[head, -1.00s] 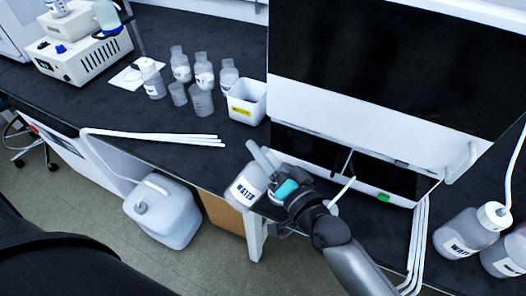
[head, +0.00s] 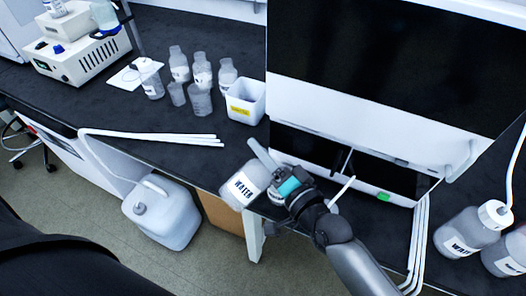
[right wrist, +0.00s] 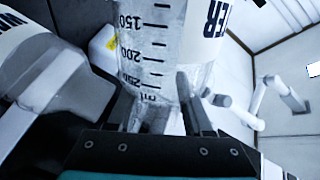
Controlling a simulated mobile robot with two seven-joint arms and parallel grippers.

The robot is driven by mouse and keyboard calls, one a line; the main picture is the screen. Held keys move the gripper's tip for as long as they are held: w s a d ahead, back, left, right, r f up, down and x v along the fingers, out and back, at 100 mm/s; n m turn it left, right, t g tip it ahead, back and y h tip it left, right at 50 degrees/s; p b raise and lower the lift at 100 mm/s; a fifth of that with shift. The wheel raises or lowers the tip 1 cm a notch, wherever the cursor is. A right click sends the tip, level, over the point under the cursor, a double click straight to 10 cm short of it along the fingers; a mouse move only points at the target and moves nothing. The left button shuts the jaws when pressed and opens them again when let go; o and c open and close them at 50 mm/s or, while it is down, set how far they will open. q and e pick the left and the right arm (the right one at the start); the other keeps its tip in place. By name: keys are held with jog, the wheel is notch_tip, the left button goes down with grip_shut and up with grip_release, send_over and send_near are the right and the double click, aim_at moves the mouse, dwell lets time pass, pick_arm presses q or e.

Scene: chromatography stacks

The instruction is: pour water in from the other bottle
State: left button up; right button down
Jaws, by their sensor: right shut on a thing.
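A clear bottle with a white WATER label (head: 243,188) is tilted over the front edge of the bench. My right gripper (head: 284,188) is shut on it at its narrow end. In the right wrist view the held bottle (right wrist: 155,50) shows its volume marks and part of its label between the fingers (right wrist: 157,112). A second grey, labelled bottle (right wrist: 60,85) lies close at the left of that view; I cannot tell whether the two touch. Its lettering is cut off. No water stream is visible. My left gripper is out of view.
Two larger labelled bottles (head: 462,236) stand at the right, one capped with a tube. Small bottles (head: 202,72) and a white bin (head: 245,112) stand at the back. A white jug (head: 165,218) is below the bench. A tall white cabinet (head: 360,100) rises beyond my right gripper.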

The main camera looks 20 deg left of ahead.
jog(key=shift+r, duration=0.1)
jog(key=shift+m, duration=0.6)
jog(key=shift+w+d+m, duration=0.1)
jog(key=shift+m, duration=0.4)
jog(key=shift+w+m, duration=0.1)
jog(key=shift+m, duration=0.5)
jog(key=shift+b, duration=0.35)
dwell(1.5)
dwell(0.4)
